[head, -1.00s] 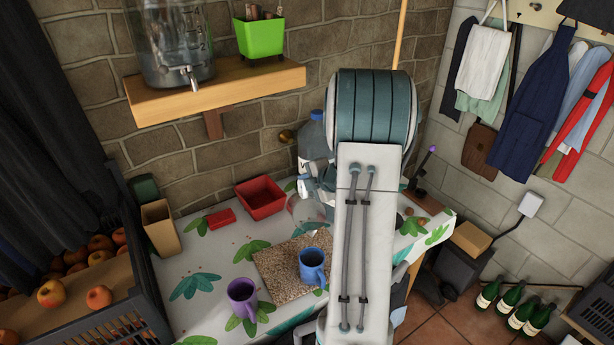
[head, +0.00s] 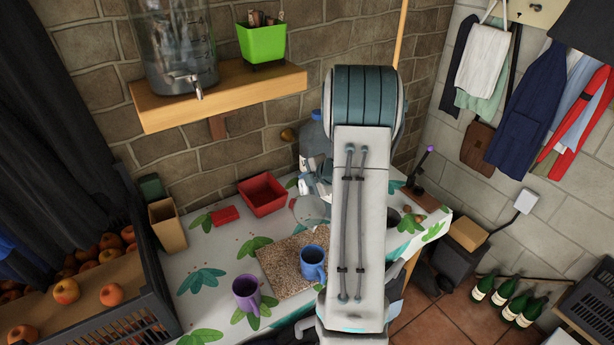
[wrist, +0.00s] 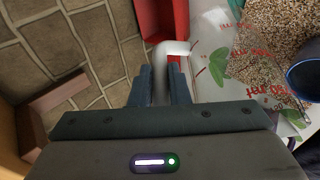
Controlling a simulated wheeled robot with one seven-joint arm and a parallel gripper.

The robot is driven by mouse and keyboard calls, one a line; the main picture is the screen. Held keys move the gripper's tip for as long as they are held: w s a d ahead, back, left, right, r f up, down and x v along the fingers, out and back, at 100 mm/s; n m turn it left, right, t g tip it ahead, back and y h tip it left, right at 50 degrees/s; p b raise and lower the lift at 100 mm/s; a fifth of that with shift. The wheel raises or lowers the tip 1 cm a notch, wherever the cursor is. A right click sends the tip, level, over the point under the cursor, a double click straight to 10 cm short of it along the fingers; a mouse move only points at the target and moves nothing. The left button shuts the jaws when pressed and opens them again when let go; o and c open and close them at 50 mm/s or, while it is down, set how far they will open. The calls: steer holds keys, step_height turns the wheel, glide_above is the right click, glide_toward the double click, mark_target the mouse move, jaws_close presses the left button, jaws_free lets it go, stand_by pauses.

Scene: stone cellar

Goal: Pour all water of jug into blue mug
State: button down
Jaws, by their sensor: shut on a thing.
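My gripper (wrist: 160,88) is shut on the pale handle (wrist: 168,62) of the clear jug. The jug (head: 311,209) shows in the head view left of my arm, above the table and behind the blue mug; it looks tilted. In the wrist view its see-through body with red print reaches right, toward the mug. The blue mug (head: 313,262) stands upright on the speckled board, its dark opening also in the wrist view (wrist: 306,79). The jug's water level and any stream cannot be made out. My arm hides part of the gripper in the head view.
A purple mug (head: 246,292) stands left of the speckled board (head: 283,270). A red bowl (head: 263,196) and a small red block (head: 226,216) lie farther back. A large water bottle (head: 313,142) stands by the wall. A shelf (head: 218,98) juts out above.

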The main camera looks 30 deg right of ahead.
steer(key=shift+w, duration=0.1)
steer(key=shift+w+d+f+g, duration=0.15)
steer(key=shift+w+g, duration=0.1)
steer(key=shift+g, duration=0.35)
stand_by(0.3)
steer(key=shift+w, duration=0.15)
steer(key=shift+w+d+f+g+y, duration=0.15)
steer(key=shift+f+g+y, duration=0.15)
steer(key=shift+g, duration=0.2)
steer(key=shift+w+f+m+g, duration=0.2)
steer(key=shift+f+m+g, duration=0.1)
steer(key=shift+g, duration=0.2)
